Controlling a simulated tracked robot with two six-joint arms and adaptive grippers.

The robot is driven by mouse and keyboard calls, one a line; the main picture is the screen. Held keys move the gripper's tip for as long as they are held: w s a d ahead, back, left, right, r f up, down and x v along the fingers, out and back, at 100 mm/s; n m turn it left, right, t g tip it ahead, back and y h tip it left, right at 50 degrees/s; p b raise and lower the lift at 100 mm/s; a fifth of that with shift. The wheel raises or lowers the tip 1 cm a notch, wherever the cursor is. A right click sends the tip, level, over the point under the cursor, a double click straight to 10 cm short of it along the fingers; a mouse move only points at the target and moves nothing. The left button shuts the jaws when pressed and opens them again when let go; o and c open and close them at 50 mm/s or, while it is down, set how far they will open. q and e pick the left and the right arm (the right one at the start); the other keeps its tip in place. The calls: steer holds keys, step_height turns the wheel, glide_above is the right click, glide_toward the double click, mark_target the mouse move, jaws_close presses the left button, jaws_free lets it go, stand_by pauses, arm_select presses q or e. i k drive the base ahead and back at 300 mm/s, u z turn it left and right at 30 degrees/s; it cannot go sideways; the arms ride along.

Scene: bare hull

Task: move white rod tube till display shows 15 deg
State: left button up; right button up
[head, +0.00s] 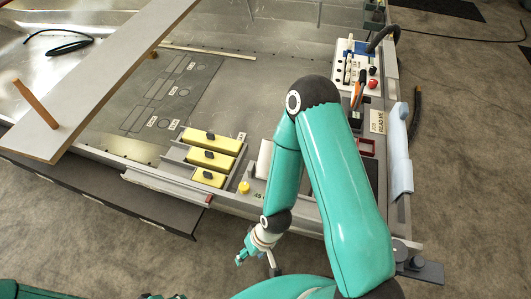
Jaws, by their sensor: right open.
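A pale bluish-white tube (401,150), which looks like the white rod tube, stands along the right outer edge of the hull. No display with a readable angle shows. My right gripper (257,260) is open and empty, low in the picture. It hangs in front of the hull's near edge, well to the left of the tube and apart from it. My right arm rises between them and covers part of the hull. My left gripper is not in view.
Yellow blocks (213,142) sit in a holder near the front edge, by a yellow knob (244,187). A control panel (347,72) with a red button (373,84) stands at back right. A board (110,70) crosses the left. The hull floor's middle is mostly clear.

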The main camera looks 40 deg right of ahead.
mark_target(261, 171)
steer(key=u, duration=1.8)
steer(key=i, duration=0.05)
steer(key=z, duration=2.85)
